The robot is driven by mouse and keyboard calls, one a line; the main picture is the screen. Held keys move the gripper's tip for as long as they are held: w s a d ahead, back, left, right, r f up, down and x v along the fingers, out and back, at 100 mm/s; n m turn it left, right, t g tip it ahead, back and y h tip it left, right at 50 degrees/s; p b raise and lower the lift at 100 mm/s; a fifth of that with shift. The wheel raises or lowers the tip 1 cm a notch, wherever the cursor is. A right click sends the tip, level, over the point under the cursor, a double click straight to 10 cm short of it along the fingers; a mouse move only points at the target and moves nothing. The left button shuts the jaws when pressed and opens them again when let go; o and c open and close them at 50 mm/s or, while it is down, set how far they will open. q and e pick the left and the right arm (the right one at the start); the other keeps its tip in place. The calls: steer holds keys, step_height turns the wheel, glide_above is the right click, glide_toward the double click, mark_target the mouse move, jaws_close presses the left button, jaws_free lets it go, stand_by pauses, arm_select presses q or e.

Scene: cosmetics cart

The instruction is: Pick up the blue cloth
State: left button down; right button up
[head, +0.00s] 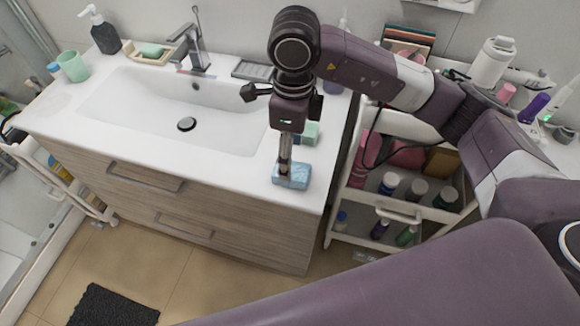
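The blue cloth (294,177) is a small folded, block-shaped pad at the front right corner of the white sink counter. My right gripper (285,162) points straight down over it. The fingers reach the cloth's top left part and overlap it in the picture. The fingers show as one narrow strip, so I cannot tell whether they are open or shut on the cloth. The cloth appears to rest on the counter. My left gripper is not in view.
A green block (310,132) sits just behind the cloth. The sink basin (160,105) lies to the left, with a faucet (190,45) behind. A white cart (345,222) with several bottles stands right of the counter. A black mat (112,306) lies on the floor.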

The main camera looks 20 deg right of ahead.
mark_target(293, 171)
steer(key=shift+d+f, duration=0.25)
steer(key=shift+d, duration=0.1)
steer(key=shift+f+p, duration=0.45)
steer(key=shift+f, duration=0.45)
steer(key=shift+f+p, duration=0.3)
steer(key=shift+f, duration=0.05)
steer(key=f+p, duration=0.1)
steer(key=f, duration=0.2)
steer(key=shift+w+f+p, duration=0.2)
steer(key=shift+f+p, duration=0.15)
steer(key=shift+f, duration=0.45)
steer(key=shift+a, duration=0.1)
steer(key=c, duration=1.3)
